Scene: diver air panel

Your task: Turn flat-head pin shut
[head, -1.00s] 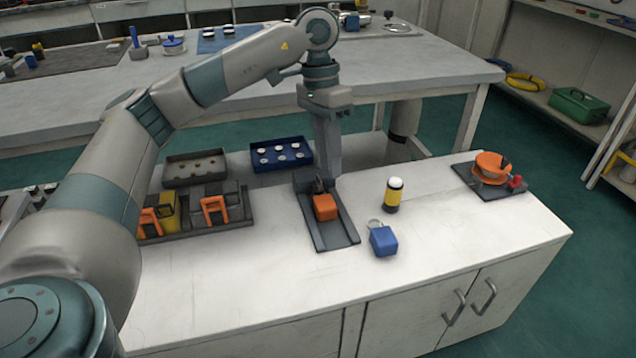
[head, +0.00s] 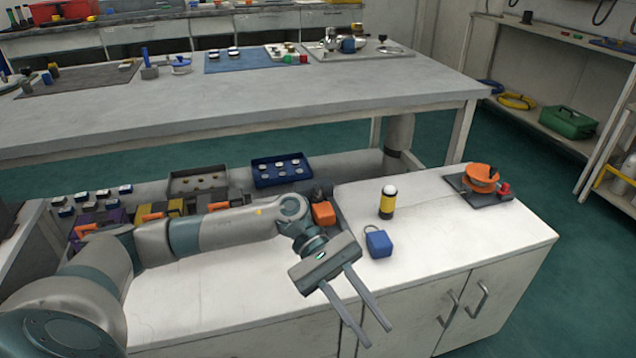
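I cannot make out a flat-head pin for certain. An orange block (head: 323,213) with a small dark part behind it sits in a dark tray, which my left arm now mostly hides. An orange disc (head: 480,178) with a red knob (head: 504,189) sits on a dark plate at the right end of the white counter. My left gripper (head: 375,334) is open and empty, its two fingers apart. It hangs over the counter's front edge, nearer than the orange block and apart from it. My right gripper is not in view.
A blue tray (head: 256,176) of round pieces lies behind. Orange-handled items (head: 152,212) are partly behind my arm. The counter's right part has free room.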

